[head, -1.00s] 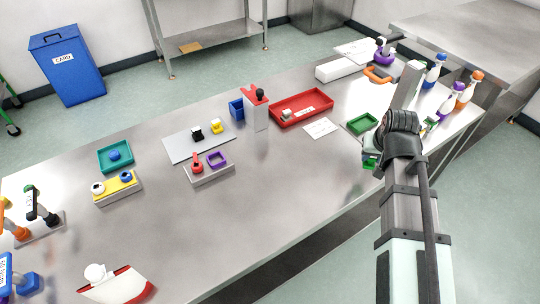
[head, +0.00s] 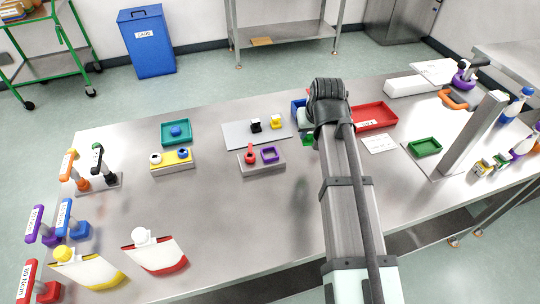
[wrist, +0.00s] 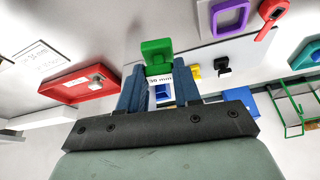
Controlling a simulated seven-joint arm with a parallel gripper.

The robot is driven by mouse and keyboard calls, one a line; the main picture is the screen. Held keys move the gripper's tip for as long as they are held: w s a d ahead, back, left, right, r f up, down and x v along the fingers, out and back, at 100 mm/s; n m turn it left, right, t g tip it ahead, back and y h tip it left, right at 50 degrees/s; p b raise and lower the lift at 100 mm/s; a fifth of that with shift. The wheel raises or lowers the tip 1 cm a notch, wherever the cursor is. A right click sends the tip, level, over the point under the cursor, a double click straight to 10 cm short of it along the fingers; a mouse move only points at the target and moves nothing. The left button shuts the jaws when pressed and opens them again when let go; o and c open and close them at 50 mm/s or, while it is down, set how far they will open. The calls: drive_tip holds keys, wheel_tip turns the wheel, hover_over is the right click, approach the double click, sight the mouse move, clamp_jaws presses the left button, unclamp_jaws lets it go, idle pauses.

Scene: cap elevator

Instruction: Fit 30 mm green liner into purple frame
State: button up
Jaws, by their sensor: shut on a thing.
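The green liner (wrist: 157,50) with a "30 mm" label shows in the wrist view between the fingertips of my gripper (wrist: 158,78), which is shut on it. The purple frame (head: 270,155) sits on a grey block, beside a red handled piece. It also shows at the top of the wrist view (wrist: 230,17), right of the liner and apart from it.
A grey plate (head: 240,134) with a black and a yellow piece lies behind the block. A red tray (head: 374,116) is right of my arm, and a blue container (head: 298,110) is partly behind my wrist. A metal post (head: 474,135) stands farther right.

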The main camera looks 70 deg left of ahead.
drive_tip(key=s+a+r+n+g, duration=0.1)
drive_tip(key=s+a+r+n, duration=0.1)
drive_tip(key=s+a+n, duration=0.4)
drive_tip(key=n+g+h, duration=0.4)
drive_tip(key=n+h, duration=0.1)
drive_tip(key=n, duration=0.9)
hover_over(265, 157)
drive_tip(key=w, duration=0.2)
drive_tip(key=shift+w+a+f, duration=0.1)
drive_tip(key=shift+w+f, duration=0.05)
drive_tip(key=shift+f, duration=4.2)
drive_tip(key=o, duration=1)
drive_tip(key=shift+f, duration=0.1)
